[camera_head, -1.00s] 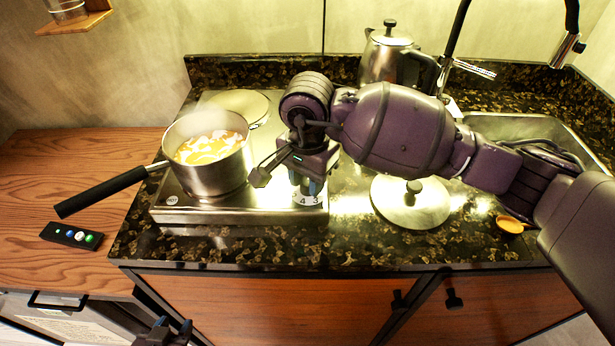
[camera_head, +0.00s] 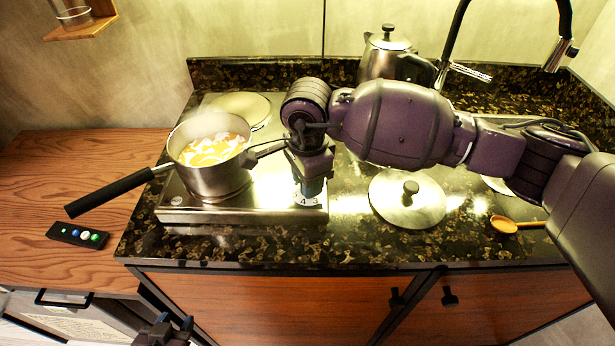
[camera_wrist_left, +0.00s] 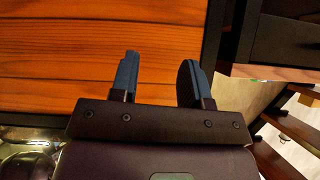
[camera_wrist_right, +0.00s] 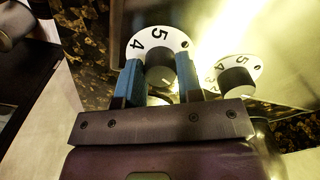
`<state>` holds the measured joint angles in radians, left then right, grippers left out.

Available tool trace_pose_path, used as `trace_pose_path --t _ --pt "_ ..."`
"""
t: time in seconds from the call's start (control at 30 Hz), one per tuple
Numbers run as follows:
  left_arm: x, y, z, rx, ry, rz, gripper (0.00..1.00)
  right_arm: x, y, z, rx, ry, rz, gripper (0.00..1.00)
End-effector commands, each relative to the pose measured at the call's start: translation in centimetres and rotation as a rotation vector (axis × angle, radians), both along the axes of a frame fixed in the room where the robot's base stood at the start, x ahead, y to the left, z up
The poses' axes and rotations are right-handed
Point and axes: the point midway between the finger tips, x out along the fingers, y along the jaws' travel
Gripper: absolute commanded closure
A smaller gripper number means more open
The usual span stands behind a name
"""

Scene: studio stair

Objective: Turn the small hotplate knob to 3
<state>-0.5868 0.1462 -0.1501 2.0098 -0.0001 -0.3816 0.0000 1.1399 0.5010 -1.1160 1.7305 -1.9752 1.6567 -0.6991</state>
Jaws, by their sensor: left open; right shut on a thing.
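The hotplate (camera_head: 240,207) is a steel box on the dark counter with white numbered dials at its front right. My right gripper (camera_head: 312,187) points down at the front dial, where the digits 4 and 3 show. In the right wrist view its blue fingers (camera_wrist_right: 161,80) are shut on a dark round knob (camera_wrist_right: 160,57), with 4 and 5 on the dial around it. A second knob (camera_wrist_right: 236,81) with its own dial stands free to the right; the arm hides it in the head view. My left gripper (camera_wrist_left: 160,75) is open and empty, low before the cabinets.
A saucepan (camera_head: 215,182) of orange and white food stands on the hotplate, its black handle pointing left. A lid (camera_head: 395,208), an orange spoon (camera_head: 504,225) and a steel kettle (camera_head: 385,58) are on the counter. A button remote (camera_head: 78,236) lies on the wooden top at left.

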Motion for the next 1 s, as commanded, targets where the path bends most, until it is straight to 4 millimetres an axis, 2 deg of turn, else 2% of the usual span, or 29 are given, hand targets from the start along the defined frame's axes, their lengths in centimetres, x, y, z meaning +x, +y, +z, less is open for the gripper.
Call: trace_pose_path --t 0.2,0.5,1.0 --pt "-0.1 0.0 1.0 -0.001 -0.009 0.003 0.57 0.1 0.0 0.3 -0.001 -0.003 -0.205 0.9" --pt "-0.9 0.2 1.2 -0.002 0.004 0.011 0.57 0.1 0.0 0.3 -0.001 -0.004 -0.491 0.9" --pt "0.4 0.1 4.4 -0.003 -0.035 0.007 0.57 0.2 0.0 0.3 0.0 -0.002 -0.965 0.9"
